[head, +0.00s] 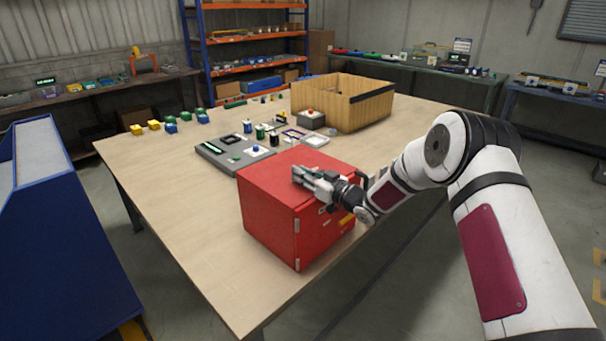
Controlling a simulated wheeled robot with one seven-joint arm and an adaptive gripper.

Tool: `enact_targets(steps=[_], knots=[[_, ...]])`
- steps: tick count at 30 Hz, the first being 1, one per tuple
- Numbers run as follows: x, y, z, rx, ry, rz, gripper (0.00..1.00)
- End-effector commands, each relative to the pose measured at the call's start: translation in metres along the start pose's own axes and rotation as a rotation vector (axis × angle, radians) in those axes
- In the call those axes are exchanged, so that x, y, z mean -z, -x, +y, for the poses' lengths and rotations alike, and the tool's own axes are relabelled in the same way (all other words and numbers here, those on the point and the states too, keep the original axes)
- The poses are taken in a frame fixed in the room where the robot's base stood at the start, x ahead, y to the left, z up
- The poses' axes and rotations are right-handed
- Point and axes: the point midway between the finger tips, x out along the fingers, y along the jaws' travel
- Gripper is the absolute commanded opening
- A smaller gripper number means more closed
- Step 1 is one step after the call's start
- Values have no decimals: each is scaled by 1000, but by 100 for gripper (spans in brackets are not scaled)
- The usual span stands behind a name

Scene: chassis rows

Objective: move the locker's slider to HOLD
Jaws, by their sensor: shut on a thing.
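The red locker (268,195) stands on the near part of the wooden table, with hinges on its front edge and a small yellow label on the face below my wrist. My gripper (301,175) reaches in from the right, with its fingers pointing left over the locker's top. It is shut on a small part there, which looks to be the slider. The fingers cover this part, so its shape, its position and any HOLD mark cannot be made out. My wrist hides part of the locker's right side.
A grey panel (212,152) with small controls lies behind the locker. A tan open crate (325,100) stands at the back right. Several coloured blocks (171,128) sit at the back left. The table's left front (175,220) is clear. A blue bin (55,250) stands left of the table.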

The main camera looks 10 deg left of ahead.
Motion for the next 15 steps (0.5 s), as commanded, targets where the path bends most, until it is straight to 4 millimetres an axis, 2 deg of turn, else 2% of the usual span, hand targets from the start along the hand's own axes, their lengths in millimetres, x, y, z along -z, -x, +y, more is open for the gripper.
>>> enact_targets(steps=[5,15], knots=[[-1,-1,11,-1,3,2,0],[-3,-2,57,-1,4,3,0]])
